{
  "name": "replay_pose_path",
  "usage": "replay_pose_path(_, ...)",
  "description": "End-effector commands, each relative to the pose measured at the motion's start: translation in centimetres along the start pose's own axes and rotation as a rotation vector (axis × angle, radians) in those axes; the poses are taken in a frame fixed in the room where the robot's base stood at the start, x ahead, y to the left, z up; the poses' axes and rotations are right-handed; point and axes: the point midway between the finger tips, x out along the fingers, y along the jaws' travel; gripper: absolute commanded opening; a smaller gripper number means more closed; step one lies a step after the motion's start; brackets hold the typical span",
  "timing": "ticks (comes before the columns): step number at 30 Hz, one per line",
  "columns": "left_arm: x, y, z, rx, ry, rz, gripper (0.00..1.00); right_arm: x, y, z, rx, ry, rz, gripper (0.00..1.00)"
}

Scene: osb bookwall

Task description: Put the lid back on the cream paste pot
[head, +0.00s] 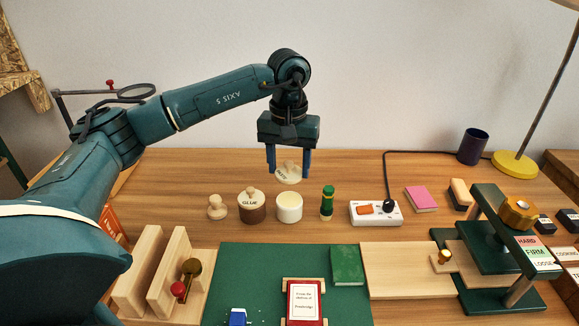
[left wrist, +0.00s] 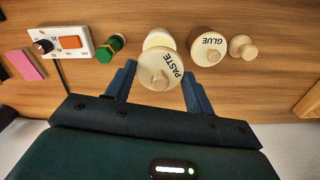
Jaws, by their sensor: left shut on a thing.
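The cream paste pot (head: 289,207) stands upright on the wooden bench between the glue pot and a green tube. Its top shows pale and uncovered. My left gripper (head: 288,173) is shut on the round wooden paste lid (head: 287,180), with one blue finger at either side. The lid is up off the bench, a little behind and above the pot in the head view. In the left wrist view the lid (left wrist: 160,69), marked PASTE and with a round knob, overlaps the edge of the cream pot (left wrist: 158,38). My right gripper is out of view.
The glue pot (head: 251,206) with its own knobbed lid stands close left of the paste pot, beside a wooden stamp (head: 217,207). A green mat (head: 255,265) lies in front.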

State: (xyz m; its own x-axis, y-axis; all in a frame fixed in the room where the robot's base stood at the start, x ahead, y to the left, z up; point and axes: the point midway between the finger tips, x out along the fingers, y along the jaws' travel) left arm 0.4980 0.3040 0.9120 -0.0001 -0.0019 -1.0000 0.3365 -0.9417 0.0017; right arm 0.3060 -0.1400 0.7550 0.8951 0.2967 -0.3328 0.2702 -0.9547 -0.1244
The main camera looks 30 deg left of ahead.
Motion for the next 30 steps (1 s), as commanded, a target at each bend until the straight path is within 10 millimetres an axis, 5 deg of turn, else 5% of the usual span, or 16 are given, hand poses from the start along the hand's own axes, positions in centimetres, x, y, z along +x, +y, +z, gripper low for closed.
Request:
replay_pose_path(11,1.1,0.0,0.0,0.057,-0.001,-0.001,0.32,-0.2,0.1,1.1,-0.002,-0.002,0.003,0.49)
replay_pose_path(30,6.3,-0.1,0.0,0.056,-0.001,-0.001,0.32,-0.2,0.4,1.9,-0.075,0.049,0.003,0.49)
